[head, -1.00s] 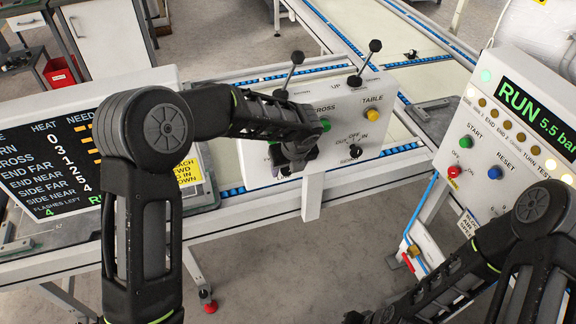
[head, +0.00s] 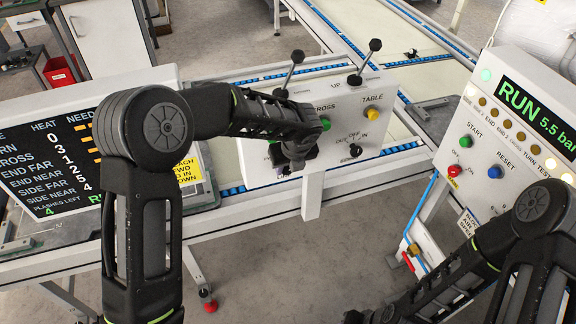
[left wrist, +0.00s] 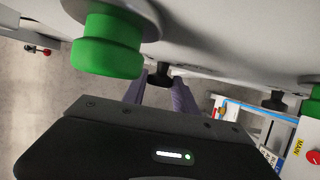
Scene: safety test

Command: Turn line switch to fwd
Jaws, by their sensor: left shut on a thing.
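The white control box (head: 345,105) stands on the line frame, with two black levers on top and buttons and knobs on its front. My left gripper (head: 287,168) is at the left part of its front, pointing at the panel. In the left wrist view, its purple-grey fingers (left wrist: 160,92) are shut on a small black knob (left wrist: 159,72), beside a large green button (left wrist: 105,55). The gripper hides that knob and its label in the head view, so I cannot read its name or setting. My right arm is at lower right; its fingers are out of view.
Another black knob (head: 355,150) is to the right on the box, below a yellow button (head: 372,115). A panel reading RUN 5.5 bar (head: 500,130) stands at right. A dark display board (head: 50,160) is at left, behind my left arm.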

